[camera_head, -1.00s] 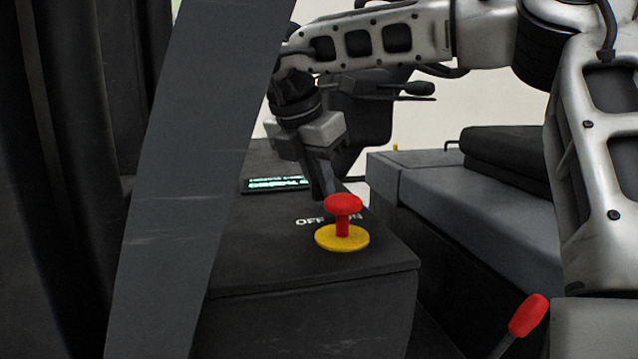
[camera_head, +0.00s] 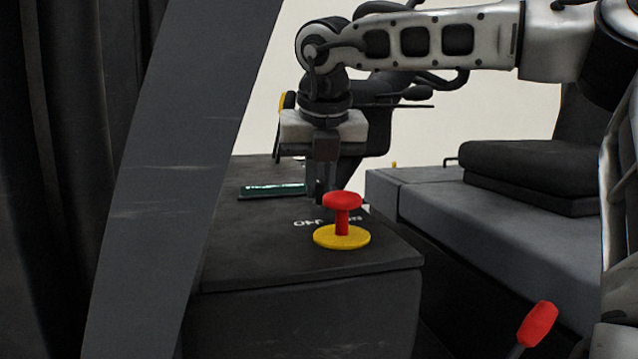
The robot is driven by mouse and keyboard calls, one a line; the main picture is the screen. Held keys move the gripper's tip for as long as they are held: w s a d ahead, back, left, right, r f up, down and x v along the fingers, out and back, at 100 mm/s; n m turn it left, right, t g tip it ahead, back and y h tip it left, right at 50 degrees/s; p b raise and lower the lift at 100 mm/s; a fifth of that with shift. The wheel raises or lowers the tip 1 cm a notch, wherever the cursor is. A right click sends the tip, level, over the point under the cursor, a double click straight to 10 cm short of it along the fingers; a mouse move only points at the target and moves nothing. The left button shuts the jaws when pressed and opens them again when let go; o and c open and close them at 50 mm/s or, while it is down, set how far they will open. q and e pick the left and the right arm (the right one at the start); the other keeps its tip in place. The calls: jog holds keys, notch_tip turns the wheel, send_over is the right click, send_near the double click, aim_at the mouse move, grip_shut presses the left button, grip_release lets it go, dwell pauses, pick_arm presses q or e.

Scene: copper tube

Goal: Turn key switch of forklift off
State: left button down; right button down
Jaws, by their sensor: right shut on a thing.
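My right gripper (camera_head: 318,192) points straight down at the dark console (camera_head: 245,250), just behind the red mushroom button. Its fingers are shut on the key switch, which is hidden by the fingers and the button. White OFF/ON lettering (camera_head: 308,222) lies on the console top by the fingertips; it is partly covered and hard to read. My left gripper is not in view.
The red button (camera_head: 342,200) on its yellow disc (camera_head: 342,238) stands close in front of the fingers. A small display (camera_head: 272,190) lies left of them. A slanted dark post (camera_head: 180,170) crosses the left. A red-knobbed lever (camera_head: 538,323) and seat (camera_head: 530,170) are right.

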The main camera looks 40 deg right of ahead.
jog(key=shift+n, duration=0.5)
jog(key=c, duration=1.5)
grip_release()
jog(key=shift+o, duration=0.2)
jog(key=p+v, duration=0.1)
jog(key=v, duration=1.5)
jog(key=shift+d+p, duration=0.3)
jog(key=shift+d, duration=0.05)
jog(key=shift+s+y, duration=0.1)
jog(key=shift+y, duration=0.2)
